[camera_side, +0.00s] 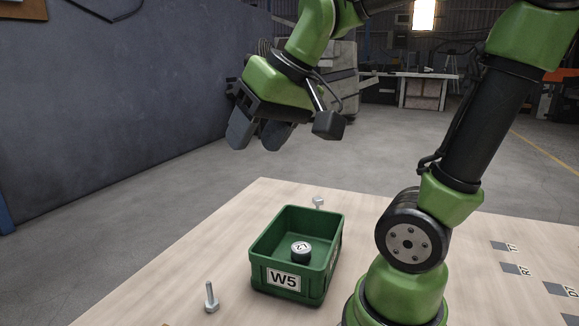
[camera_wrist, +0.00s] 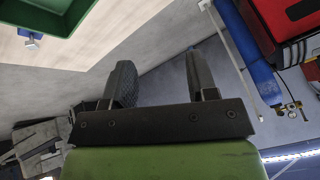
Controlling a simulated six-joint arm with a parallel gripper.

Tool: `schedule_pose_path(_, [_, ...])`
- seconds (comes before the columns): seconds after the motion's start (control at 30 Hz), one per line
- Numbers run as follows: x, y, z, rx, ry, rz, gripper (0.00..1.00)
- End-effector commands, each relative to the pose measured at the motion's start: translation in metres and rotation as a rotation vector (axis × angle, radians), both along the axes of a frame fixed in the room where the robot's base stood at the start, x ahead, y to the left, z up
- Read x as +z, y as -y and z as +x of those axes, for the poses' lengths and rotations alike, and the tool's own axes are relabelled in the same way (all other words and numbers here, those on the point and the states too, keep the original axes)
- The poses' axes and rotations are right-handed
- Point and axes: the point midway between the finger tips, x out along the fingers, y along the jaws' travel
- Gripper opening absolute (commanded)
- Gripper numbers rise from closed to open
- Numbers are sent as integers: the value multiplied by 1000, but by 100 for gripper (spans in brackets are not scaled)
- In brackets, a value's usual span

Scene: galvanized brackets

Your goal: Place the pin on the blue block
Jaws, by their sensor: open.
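No part is labelled as the pin; one upright metal bolt-like piece (camera_side: 210,297) stands on the table left of the green crate. Another one (camera_side: 318,203) stands behind the crate, partly hidden by its rim.
The green crate (camera_side: 264,276), marked W5, holds a dark cylinder with a pale, marked top (camera_side: 301,247). Grey marked patches (camera_side: 516,269) lie on the table (camera_side: 180,262) at right. A blue wall stands at left. The table's left part is mostly clear.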

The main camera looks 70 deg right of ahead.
Motion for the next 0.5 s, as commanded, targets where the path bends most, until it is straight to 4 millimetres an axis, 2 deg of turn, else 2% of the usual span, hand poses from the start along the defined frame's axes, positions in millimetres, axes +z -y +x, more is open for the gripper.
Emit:
schedule_pose_path(0.03, [-2,-17,-17,34,29,16,53])
schedule_pose_path(0.1, [-7,-32,-35,65,57,39,53])
schedule_pose_path(0.2, [-15,-45,-54,94,82,70,53])
schedule_pose_path(0.33, [-21,-51,-66,112,97,89,53])
schedule_pose_path(0.5, [-22,-52,-67,112,97,93,53])
